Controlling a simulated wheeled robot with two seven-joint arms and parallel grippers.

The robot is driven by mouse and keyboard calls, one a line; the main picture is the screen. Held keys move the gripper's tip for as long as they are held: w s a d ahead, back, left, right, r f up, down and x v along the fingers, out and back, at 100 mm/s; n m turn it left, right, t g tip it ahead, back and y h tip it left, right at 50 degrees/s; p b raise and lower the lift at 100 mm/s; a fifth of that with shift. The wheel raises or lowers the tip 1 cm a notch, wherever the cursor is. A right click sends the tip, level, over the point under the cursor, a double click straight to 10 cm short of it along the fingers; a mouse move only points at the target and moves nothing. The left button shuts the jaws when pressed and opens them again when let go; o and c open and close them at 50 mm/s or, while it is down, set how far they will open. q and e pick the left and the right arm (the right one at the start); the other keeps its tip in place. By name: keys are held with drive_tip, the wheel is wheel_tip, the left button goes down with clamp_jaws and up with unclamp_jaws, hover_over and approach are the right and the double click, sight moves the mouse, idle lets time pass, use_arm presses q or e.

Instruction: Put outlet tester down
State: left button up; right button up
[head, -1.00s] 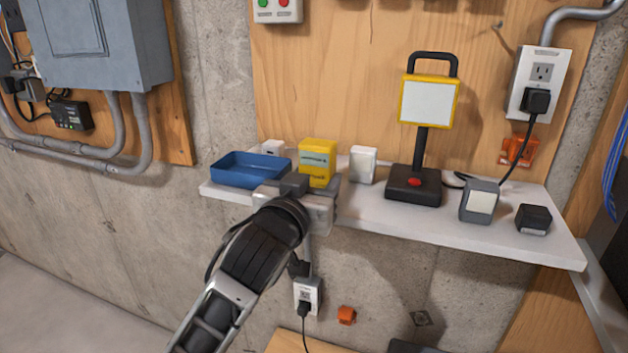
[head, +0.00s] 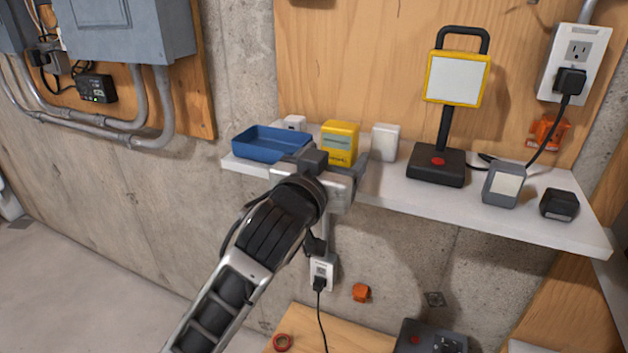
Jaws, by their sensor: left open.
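A yellow box-shaped device (head: 340,143) with a grey panel on its front, which looks like the outlet tester, is upright at the wall shelf (head: 450,205). It is between a blue tray (head: 268,145) and a white box (head: 385,142). My left gripper (head: 336,174) is open at the shelf's front edge, directly in front of the yellow device. The gripper hides the device's lower part, so I cannot tell whether the fingers touch it or whether its base rests on the shelf. My right gripper is not in view.
A yellow work lamp (head: 455,80) on a black base, a grey device (head: 503,185) and a small black block (head: 559,205) stand on the shelf's right. A wall outlet (head: 322,272) with a plugged cord is below the shelf. Bare shelf lies along the front right.

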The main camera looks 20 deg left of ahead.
use_arm(q)
drive_tip(key=s+p, duration=0.3)
drive_tip(key=s, duration=0.8)
drive_tip(key=s+f+g, duration=0.2)
drive_tip(key=s+f, duration=0.2)
drive_tip(key=f, duration=0.7)
drive_tip(key=s+d+f+m+g+h, duration=0.1)
drive_tip(key=s+f+g, duration=0.2)
drive_tip(key=f, duration=0.8)
drive_tip(key=s+f+m+g+h, duration=0.1)
drive_tip(key=s+f, duration=0.4)
drive_tip(key=f, duration=0.6)
drive_tip(key=shift+s+d+g+b, duration=0.3)
drive_tip(key=shift+g, duration=0.6)
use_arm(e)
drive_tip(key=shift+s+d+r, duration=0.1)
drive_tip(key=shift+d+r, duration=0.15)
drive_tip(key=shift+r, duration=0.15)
